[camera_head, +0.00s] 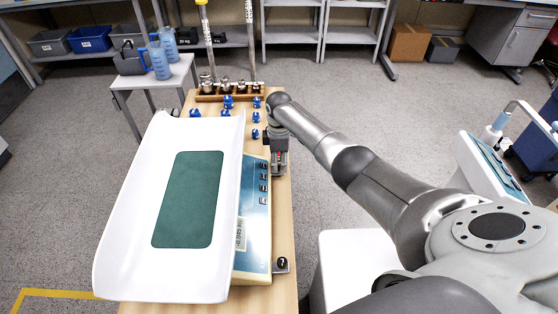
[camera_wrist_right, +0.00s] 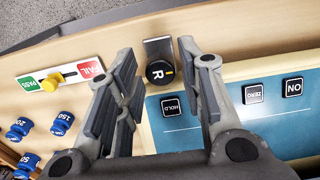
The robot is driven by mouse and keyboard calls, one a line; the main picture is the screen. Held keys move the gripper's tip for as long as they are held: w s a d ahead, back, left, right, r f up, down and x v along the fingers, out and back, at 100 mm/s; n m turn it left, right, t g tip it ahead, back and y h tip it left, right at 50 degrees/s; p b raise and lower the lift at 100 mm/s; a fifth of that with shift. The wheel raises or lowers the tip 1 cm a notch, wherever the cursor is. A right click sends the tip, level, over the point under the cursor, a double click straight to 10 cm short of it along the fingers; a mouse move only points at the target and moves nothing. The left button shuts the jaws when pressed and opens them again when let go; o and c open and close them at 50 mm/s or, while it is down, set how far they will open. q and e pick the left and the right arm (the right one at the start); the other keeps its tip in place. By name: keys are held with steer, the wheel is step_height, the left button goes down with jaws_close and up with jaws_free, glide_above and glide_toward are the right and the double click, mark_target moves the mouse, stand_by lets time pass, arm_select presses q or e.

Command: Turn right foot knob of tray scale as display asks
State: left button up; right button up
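The tray scale has a long white tray (camera_head: 120,255) with a green mat (camera_head: 188,200) and a blue control panel (camera_head: 256,215). Its small display (camera_head: 240,234) shows a reading too small to read surely. In the right wrist view, the right foot knob (camera_wrist_right: 159,72) is black, marked R with a yellow line, on a metal bracket. My right gripper (camera_wrist_right: 158,62) is open, one finger on each side of the knob, with visible gaps. In the head view my right gripper (camera_head: 279,165) hides this knob. Another black foot knob (camera_head: 282,262) sits at the near corner. My left gripper is not in view.
Several blue weights (camera_head: 256,117) stand at the table's far end, before a wooden rack (camera_head: 228,96) of metal weights. The wrist view shows a PASS/FAIL slider (camera_wrist_right: 58,77) and a HOLD button (camera_wrist_right: 171,106) near the fingers.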

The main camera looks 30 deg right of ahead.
mark_target(279, 163)
steer(key=shift+o, duration=0.3)
step_height(279, 163, up, 12)
stand_by(0.5)
steer(key=shift+r, duration=0.1)
stand_by(0.3)
